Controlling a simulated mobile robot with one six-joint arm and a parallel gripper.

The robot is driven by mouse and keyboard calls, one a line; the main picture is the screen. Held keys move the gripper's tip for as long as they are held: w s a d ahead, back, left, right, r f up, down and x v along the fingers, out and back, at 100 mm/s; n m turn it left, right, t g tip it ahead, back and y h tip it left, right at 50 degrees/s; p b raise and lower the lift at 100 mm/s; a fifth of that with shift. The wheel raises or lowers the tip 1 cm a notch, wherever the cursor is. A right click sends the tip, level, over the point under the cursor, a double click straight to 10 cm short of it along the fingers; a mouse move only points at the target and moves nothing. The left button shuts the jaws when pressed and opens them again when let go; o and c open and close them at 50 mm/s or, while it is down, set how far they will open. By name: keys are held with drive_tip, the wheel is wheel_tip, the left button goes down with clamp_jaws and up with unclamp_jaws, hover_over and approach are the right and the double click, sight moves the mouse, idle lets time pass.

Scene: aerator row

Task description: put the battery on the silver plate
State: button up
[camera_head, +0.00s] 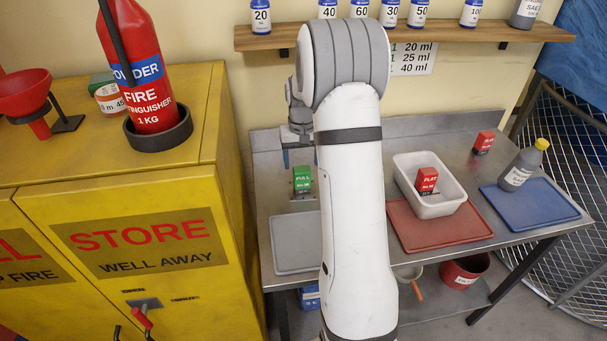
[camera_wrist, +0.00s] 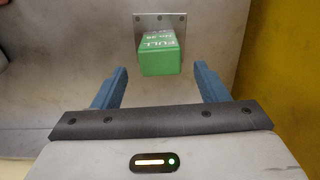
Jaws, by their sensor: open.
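A green battery labelled FULL (camera_head: 302,179) stands on the left part of the metal bench; it also shows in the wrist view (camera_wrist: 162,55). A small silver plate with screws (camera_wrist: 178,20) is at the battery's base. A red battery labelled FLAT (camera_head: 426,180) stands in a white tub (camera_head: 455,206), and another red one (camera_head: 484,143) stands at the back right of the bench. My gripper (camera_wrist: 161,68) is open and empty, its blue fingers pointing toward the green battery, with the battery between or just beyond the tips. In the head view my arm partly hides the gripper.
A grey mat (camera_head: 294,245), a red mat (camera_head: 425,232) and a blue mat (camera_head: 530,201) lie on the bench. A yellow-capped bottle (camera_head: 524,166) stands on the blue mat. A yellow cabinet (camera_head: 200,200) rises close on the left. A shelf with bottles (camera_head: 450,34) is above.

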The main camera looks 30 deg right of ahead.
wheel_tip(320, 180, up, 5)
drive_tip(key=shift+a+f, duration=0.1)
drive_tip(key=shift+f, duration=0.1)
drive_tip(key=s+a+r+n+t, duration=0.2)
drive_tip(key=s+a+r, duration=0.7)
drive_tip(key=s+a, duration=0.5)
drive_tip(key=s, duration=0.6)
drive_tip(key=s+a+f+n+t, duration=0.1)
drive_tip(key=s, duration=0.7)
drive_tip(key=shift+a, duration=0.4)
drive_tip(key=shift+w+f, duration=0.1)
drive_tip(key=shift+c, duration=0.4)
